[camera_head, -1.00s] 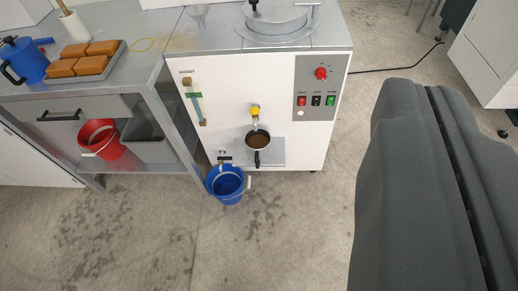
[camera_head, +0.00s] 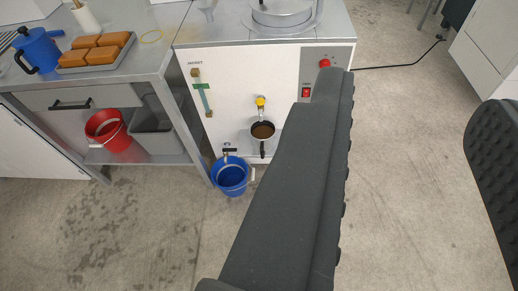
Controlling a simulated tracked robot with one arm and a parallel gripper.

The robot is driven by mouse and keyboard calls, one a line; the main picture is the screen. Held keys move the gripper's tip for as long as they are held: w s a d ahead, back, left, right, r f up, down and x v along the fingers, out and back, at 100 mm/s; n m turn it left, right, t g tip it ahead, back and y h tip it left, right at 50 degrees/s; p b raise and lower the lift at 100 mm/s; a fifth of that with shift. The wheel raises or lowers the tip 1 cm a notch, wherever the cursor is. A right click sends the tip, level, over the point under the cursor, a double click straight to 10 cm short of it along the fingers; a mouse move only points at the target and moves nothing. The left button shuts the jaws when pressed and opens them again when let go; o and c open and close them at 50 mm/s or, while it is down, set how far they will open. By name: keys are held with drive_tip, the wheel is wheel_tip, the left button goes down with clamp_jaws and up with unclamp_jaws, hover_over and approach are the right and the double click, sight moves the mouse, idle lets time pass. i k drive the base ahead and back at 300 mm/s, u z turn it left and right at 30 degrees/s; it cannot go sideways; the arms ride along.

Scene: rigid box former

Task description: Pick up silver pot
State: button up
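The silver pot (camera_head: 263,131) is small, with a dark handle pointing toward me and brown liquid inside. It is on the small shelf at the front of the white machine (camera_head: 230,75), below a yellow-handled tap (camera_head: 260,102). My gripper (camera_head: 405,118) is open and empty, with one dark grey finger in the middle and the other at the right edge. The fingers are nearer the camera than the pot. The near finger covers part of the machine's front, its control panel and part of the pot's shelf. The pot lies left of the gap between the fingers.
A blue bucket (camera_head: 231,175) hangs or stands below the machine's lower tap, left of the pot. A steel table (camera_head: 150,65) on the left holds a blue jug (camera_head: 38,50) and a tray of orange blocks. A red bucket (camera_head: 108,129) sits beneath. Floor at right is clear.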

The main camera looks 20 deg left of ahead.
sight(263, 135)
drive_tip(key=k, duration=1.1)
drive_tip(key=u, duration=0.2)
drive_tip(key=i, duration=2.15)
drive_tip(key=z, duration=0.75)
